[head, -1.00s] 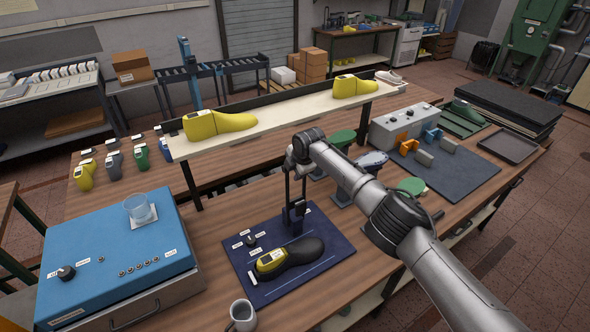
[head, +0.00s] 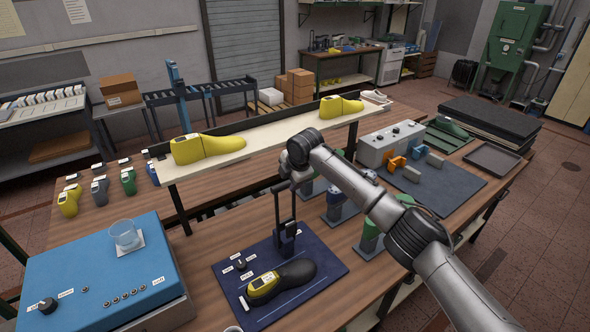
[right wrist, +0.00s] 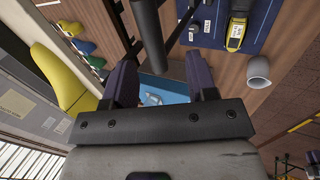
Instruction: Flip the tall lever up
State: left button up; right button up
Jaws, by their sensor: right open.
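A tall black lever (head: 277,212) with two thin bars stands nearly upright from a bracket on a navy board (head: 325,263). My right gripper (head: 287,187) is at the lever's top, its fingers largely hidden by my wrist in the head view. In the right wrist view my right gripper (right wrist: 163,78) is open, with two dark fingers apart. A thick dark round bar (right wrist: 150,38), apparently the lever's handle, reaches down between them; I cannot tell whether it touches either. The left gripper is not in view.
A black and yellow shoe last (head: 285,279) and a small black knob (head: 240,264) are on the board. A shelf with yellow lasts (head: 205,148) stands behind. A blue box (head: 75,283) bears a glass (head: 125,236). A grey mug (right wrist: 258,70) shows in the wrist view.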

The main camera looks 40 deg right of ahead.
jog(key=shift+v, duration=2.75)
